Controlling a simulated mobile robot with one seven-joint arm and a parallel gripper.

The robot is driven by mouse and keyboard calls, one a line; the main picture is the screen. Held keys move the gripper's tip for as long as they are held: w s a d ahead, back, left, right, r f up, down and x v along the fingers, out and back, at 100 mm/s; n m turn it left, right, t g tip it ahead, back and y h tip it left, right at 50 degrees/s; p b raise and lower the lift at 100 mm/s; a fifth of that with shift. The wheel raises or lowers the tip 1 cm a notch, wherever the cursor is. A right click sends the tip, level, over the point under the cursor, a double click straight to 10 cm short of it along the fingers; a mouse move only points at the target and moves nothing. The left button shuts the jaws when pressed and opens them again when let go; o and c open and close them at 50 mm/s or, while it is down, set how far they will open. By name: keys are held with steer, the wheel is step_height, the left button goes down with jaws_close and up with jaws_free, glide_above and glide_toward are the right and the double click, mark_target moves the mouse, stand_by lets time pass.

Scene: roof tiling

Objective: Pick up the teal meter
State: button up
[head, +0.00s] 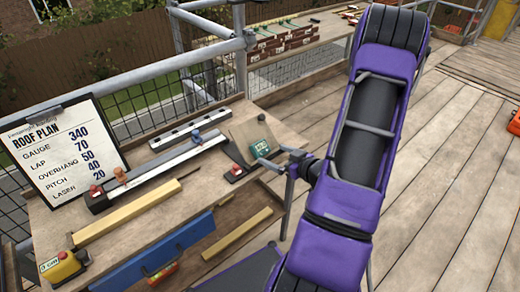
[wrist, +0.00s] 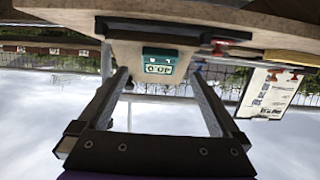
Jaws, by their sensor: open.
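The teal meter (head: 261,147) stands at the right end of the wooden workbench (head: 140,212), against a tilted board (head: 247,130). In the wrist view, which is upside down, the meter (wrist: 159,61) shows its pale display face. My gripper (head: 284,160) is at the right side of the bench, close to the meter. In the wrist view my gripper (wrist: 158,74) is open and empty, with a finger at each side of the meter in the picture. I cannot tell whether the fingertips reach it. My purple arm covers part of the head view.
A roof plan board (head: 62,150) leans at the bench's left. Long metal rulers (head: 165,166) and a red-and-black tool (head: 236,170) lie left of the meter. A yellow tape measure (head: 62,267) is at the front left. Railings (head: 150,82) run behind. The deck at right is mostly clear.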

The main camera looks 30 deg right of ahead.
mark_target(262, 148)
steer(key=x, duration=0.6)
steer(key=shift+w+r, duration=0.15)
steer(key=shift+w, duration=0.15)
steer(key=shift+r, duration=0.1)
jaws_close()
